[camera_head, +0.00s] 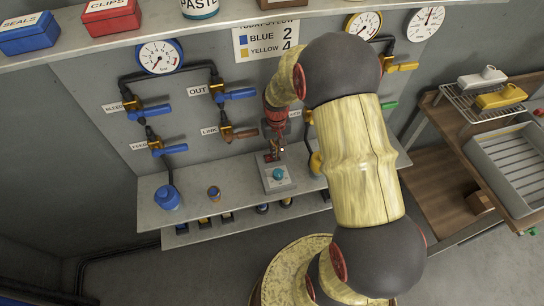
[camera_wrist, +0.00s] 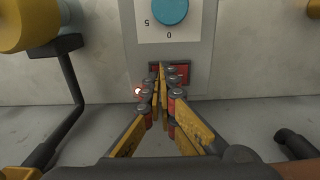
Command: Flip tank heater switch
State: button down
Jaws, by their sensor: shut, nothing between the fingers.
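A grey control box (camera_head: 280,186) stands on the shelf below the wall panel. It has a round teal knob (camera_head: 278,174) on a white dial and a red switch (camera_head: 268,158) at its far end. In the wrist view the knob (camera_wrist: 170,9) is at the top, and the red switch (camera_wrist: 184,72) sits in a dark recess below it. My gripper (camera_wrist: 162,70) is shut and empty, its fingertips over the switch and hiding its middle. I cannot tell whether they touch it, or which way it is set.
Blue-handled valves (camera_head: 236,94) and gauges (camera_head: 160,57) line the panel. A yellow part (camera_head: 316,162) is close on the right. An upper shelf (camera_head: 130,40) runs above.

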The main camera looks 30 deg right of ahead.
aim_at(278, 164)
jog(key=shift+f, duration=0.15)
jog(key=shift+r+p, duration=2.65)
jog(key=shift+r, duration=0.9)
jog(key=s, duration=0.2)
jog(key=s+a+f, duration=0.1)
jog(key=shift+g, duration=0.4)
jog(key=s+a+r+n+t, duration=0.1)
jog(key=s+a+r, duration=0.3)
jog(key=r, duration=0.6)
jog(key=s+a+r+n+t, duration=0.1)
jog(key=s+a+r+t, duration=0.2)
jog(key=r, duration=0.7)
jog(key=s+a+r+n+t, duration=0.1)
jog(key=s+a+r+t, duration=0.1)
jog(key=s+a+r, duration=0.4)
jog(key=s+v, duration=0.1)
jog(key=v, duration=0.5)
jog(key=shift+s+a+f, duration=0.15)
jog(key=shift+s+f, duration=0.05)
